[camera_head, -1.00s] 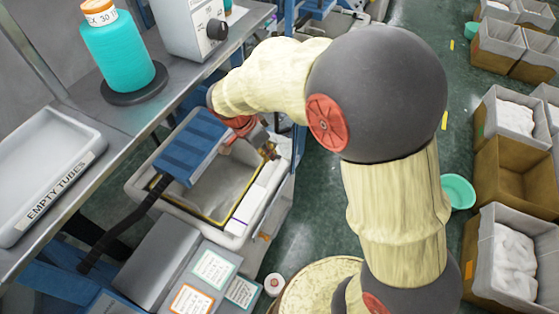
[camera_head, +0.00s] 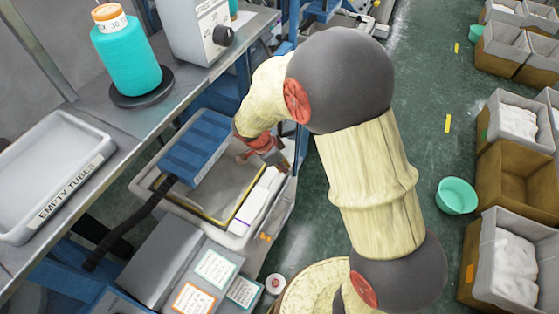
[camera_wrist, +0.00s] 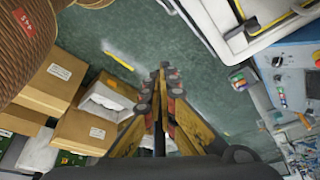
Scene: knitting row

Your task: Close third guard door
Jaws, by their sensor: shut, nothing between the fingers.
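A clear panel with a yellow and black edge (camera_head: 213,216), which looks like the guard door, lies over the pale machine bed under the blue machine head (camera_head: 195,146). In the wrist view part of a yellow and black edge (camera_wrist: 272,22) shows at the upper right. Whether this is the third door, and whether it is fully closed, I cannot tell. My gripper (camera_head: 284,163) is near the right end of the machine, above its pale rim. In the wrist view my gripper (camera_wrist: 166,72) is shut and empty, with floor behind its fingertips.
A shelf holds a teal yarn cone (camera_head: 130,52) and a grey empty-tubes tray (camera_head: 95,128). A grey labelled box (camera_head: 205,262) stands in front of the machine. Crates (camera_head: 505,165) line the right side. A teal bowl (camera_head: 456,195) lies on the open green floor.

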